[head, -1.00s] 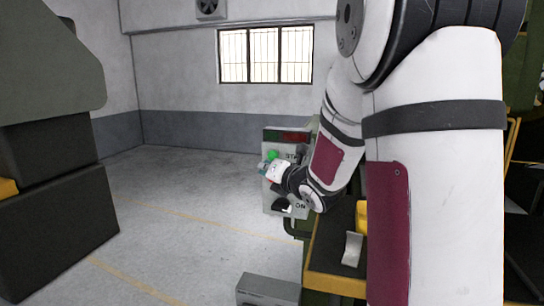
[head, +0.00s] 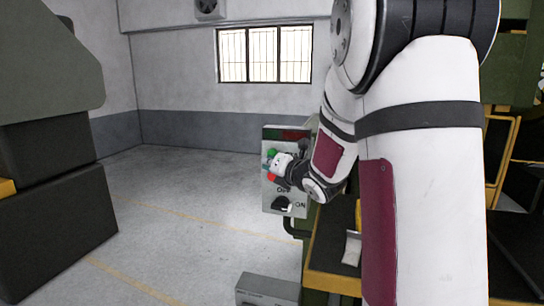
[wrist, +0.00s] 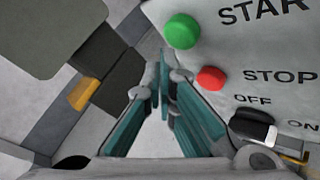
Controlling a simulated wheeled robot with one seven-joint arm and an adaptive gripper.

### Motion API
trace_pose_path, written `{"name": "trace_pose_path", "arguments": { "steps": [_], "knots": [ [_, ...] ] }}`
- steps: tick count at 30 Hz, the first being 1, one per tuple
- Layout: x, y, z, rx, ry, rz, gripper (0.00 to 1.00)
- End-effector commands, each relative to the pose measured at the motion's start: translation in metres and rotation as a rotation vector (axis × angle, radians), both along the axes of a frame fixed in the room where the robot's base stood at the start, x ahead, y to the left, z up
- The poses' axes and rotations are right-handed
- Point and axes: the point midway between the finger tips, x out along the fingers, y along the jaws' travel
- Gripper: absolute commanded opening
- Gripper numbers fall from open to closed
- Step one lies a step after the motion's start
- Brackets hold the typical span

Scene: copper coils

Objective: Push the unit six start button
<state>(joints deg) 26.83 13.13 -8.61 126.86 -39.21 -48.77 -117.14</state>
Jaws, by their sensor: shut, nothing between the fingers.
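A grey control box (head: 290,214) stands in front of my arm in the head view, with a dark red top strip. Its green button (wrist: 182,31) is beside the lettering "STAR", cut off at the frame edge. A red button (wrist: 211,78) sits below it by the word "STOP". In the head view the green button (head: 271,153) and red button (head: 270,177) show at the box's left side. My gripper (wrist: 164,72) is shut and empty, its fingertips left of the red button and below the green one in the wrist view. I cannot tell whether it touches the panel.
A black OFF/ON rotary switch (wrist: 254,127) is lower on the panel, also visible in the head view (head: 283,204). A yellow-edged tray (head: 332,283) is right of the box. A dark machine (head: 55,215) stands left. Open floor (head: 190,205) lies between.

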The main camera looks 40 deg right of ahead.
Motion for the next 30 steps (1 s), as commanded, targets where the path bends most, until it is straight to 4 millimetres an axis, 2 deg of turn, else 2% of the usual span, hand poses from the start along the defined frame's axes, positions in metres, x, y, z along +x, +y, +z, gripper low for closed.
{"name": "trace_pose_path", "arguments": {
  "steps": [30],
  "knots": [
    [0.0046,-0.0050,-0.0003,-0.001,-0.001,0.000,0.00]
  ]
}}
